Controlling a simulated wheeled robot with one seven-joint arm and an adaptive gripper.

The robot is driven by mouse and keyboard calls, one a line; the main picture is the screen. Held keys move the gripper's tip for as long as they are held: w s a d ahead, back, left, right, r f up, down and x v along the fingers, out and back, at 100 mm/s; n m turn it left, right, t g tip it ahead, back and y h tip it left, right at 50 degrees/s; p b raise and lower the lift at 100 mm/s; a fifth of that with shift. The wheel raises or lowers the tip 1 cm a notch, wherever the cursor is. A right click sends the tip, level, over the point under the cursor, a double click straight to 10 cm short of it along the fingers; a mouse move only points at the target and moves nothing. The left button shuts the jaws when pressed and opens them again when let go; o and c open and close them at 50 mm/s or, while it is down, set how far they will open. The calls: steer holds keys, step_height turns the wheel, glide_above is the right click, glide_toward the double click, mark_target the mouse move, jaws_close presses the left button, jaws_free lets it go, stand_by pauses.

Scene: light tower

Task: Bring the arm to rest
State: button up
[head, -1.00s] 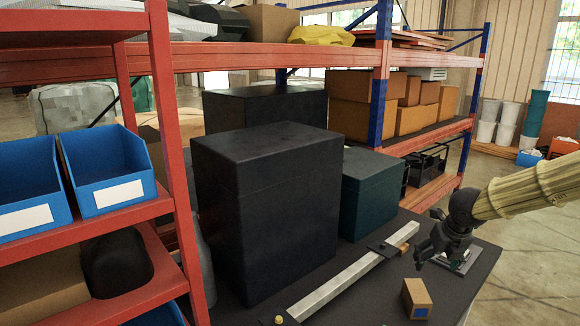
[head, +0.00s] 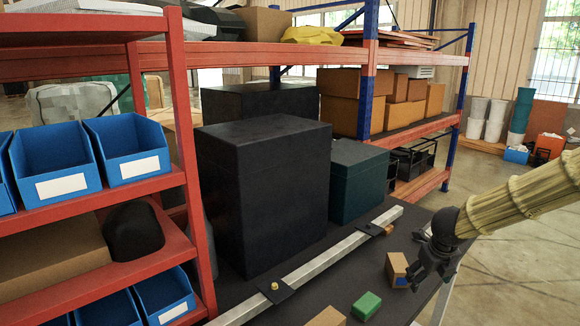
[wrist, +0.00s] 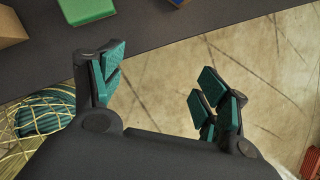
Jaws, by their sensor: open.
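My arm, in a ribbed yellowish sleeve (head: 520,205), reaches in from the right in the head view. My gripper (head: 425,275) is dark and points down near the right edge of the dark table (head: 240,290). It is open and empty. In the head view it overlaps a small cardboard box with a blue patch (head: 396,266); I cannot tell any contact there. In the wrist view the teal-padded fingers (wrist: 160,70) are spread wide over bare floor, beyond the table edge.
A green block (head: 366,305), another cardboard block (head: 327,317) and a long metal bar (head: 335,255) lie on the table. Large black (head: 265,195) and teal (head: 357,180) boxes stand behind. A red shelf with blue bins (head: 128,150) is left. Floor at right is open.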

steer(key=s+a+f+n+h+b, duration=0.1)
steer(key=s+a+f+n+b, duration=0.1)
steer(key=s+f+n, duration=0.6)
steer(key=s+a+f+n+g+b, duration=0.1)
steer(key=s+f+n, duration=0.3)
steer(key=f, duration=0.8)
steer(key=s+a+f+n+h+b, duration=0.1)
steer(key=s+a+f+n+b, duration=0.1)
steer(key=s+f+n, duration=0.6)
steer(key=s+a+f+n+g+y+b, duration=0.1)
steer(key=s+a+f+n, duration=0.2)
steer(key=s, duration=0.4)
steer(key=s+a+f+n+y+b, duration=0.1)
steer(key=s+a+f+n, duration=0.2)
steer(key=s+f+n, duration=0.2)
steer(key=s+a+f+n+g+y+b, duration=0.1)
steer(key=s+a+f+n+b, duration=0.1)
steer(key=s+f+n, duration=0.3)
steer(key=s+a+f, duration=0.1)
steer(key=s+f, duration=0.2)
steer(key=s, duration=0.2)
steer(key=shift+a+g, duration=0.3)
steer(key=shift+a, duration=0.05)
